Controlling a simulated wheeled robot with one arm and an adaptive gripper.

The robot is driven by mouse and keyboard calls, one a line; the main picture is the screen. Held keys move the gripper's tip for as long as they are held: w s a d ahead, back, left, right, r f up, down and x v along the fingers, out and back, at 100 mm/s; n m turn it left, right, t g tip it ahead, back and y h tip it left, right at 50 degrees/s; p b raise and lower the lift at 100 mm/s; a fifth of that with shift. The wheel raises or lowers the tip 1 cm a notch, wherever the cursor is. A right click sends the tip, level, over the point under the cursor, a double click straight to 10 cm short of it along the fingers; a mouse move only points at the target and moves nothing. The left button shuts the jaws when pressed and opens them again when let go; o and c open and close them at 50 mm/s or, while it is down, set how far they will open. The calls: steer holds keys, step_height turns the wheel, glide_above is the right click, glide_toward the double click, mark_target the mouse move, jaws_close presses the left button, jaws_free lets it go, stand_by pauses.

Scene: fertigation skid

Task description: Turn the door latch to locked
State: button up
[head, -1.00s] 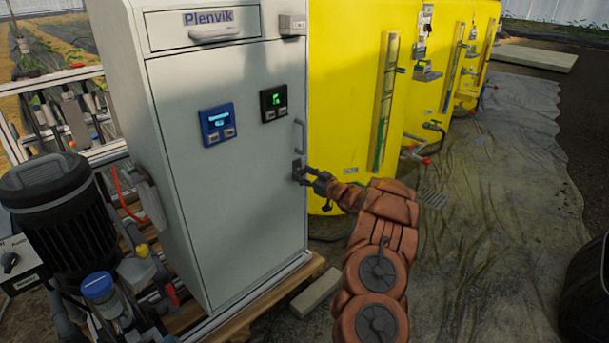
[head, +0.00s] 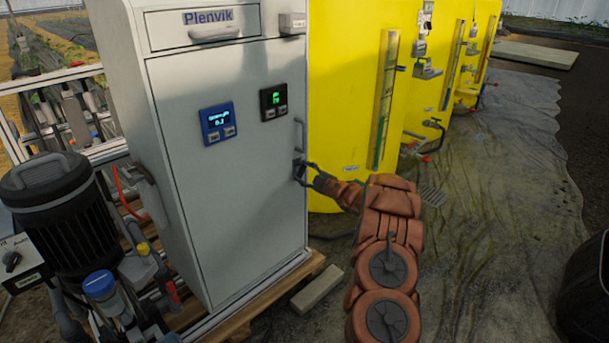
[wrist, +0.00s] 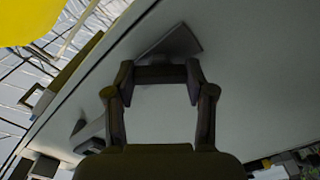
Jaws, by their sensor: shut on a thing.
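The door latch (head: 298,168) is a small dark piece on the right edge of the grey cabinet door (head: 240,200), below the door's bar handle (head: 299,134). My gripper (head: 306,167) is at the latch, and its fingers are shut on it. In the wrist view my gripper (wrist: 160,74) has its fingertips at a grey wedge-shaped latch piece (wrist: 178,45) that lies tilted against the pale door. The fingertips hide part of the latch, and its exact locked or unlocked position cannot be told.
A blue display (head: 218,123) and a black display (head: 273,101) are on the door. Yellow tanks (head: 350,60) stand just right of the cabinet. A black motor (head: 65,215) stands at the left. A pale block (head: 316,291) lies on the ground in front.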

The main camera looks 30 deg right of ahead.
steer(key=shift+n+b, duration=2.85)
steer(key=shift+n, duration=0.95)
steer(key=o, duration=1.2)
steer(key=shift+c, duration=0.2)
steer(key=v, duration=1.2)
